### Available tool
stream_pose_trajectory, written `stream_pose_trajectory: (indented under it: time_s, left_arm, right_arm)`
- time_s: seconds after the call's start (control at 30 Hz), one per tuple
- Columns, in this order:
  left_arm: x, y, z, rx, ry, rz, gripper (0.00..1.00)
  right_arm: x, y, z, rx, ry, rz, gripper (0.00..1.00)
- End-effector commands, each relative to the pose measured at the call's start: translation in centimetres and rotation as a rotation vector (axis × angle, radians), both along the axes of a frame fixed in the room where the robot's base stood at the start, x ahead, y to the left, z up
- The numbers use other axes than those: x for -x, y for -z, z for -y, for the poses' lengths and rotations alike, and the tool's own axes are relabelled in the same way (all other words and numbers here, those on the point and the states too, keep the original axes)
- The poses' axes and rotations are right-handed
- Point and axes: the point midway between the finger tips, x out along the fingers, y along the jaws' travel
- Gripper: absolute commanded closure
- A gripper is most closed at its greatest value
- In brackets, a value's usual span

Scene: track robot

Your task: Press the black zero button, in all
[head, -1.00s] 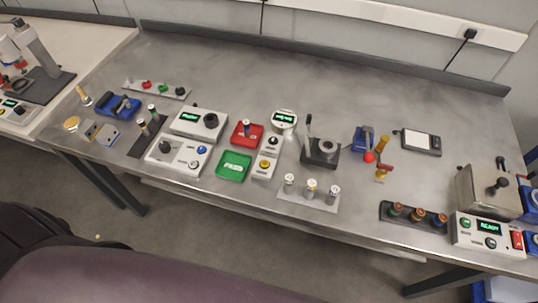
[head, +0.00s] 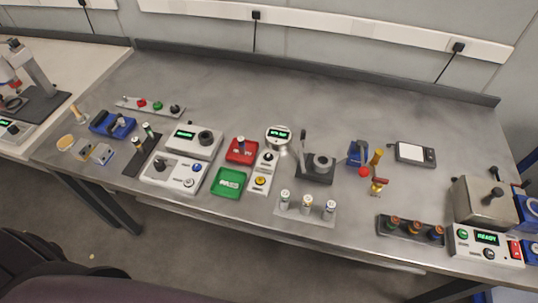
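No label reading zero is legible, so I cannot tell for certain which button is the zero one. A white two-button box (head: 254,187) near the middle of the bench has a black button (head: 268,157) at its far end and a yellow button (head: 260,181) nearer the front. A round gauge with a lit green display (head: 279,137) stands just behind this box. Another black-topped piece (head: 175,109) sits on the strip at the back left. Neither of my grippers shows in the view.
Left of the box are a red tray (head: 233,155), a green tray (head: 219,190) and white control boxes (head: 187,147). To the right are a black fixture with an upright lever (head: 316,180) and a rack of several pins (head: 293,214). The back of the bench is clear.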

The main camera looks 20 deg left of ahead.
Motion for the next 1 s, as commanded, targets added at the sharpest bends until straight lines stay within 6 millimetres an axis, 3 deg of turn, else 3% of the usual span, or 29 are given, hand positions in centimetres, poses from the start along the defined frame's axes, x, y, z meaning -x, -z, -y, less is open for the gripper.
stream_pose_trajectory:
  time_s: [0.1, 1.0]
  left_arm:
    - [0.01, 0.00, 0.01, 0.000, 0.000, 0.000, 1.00]
    - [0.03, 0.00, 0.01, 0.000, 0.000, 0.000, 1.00]
  right_arm:
    - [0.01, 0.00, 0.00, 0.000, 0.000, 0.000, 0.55]
    - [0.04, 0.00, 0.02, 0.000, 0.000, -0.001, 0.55]
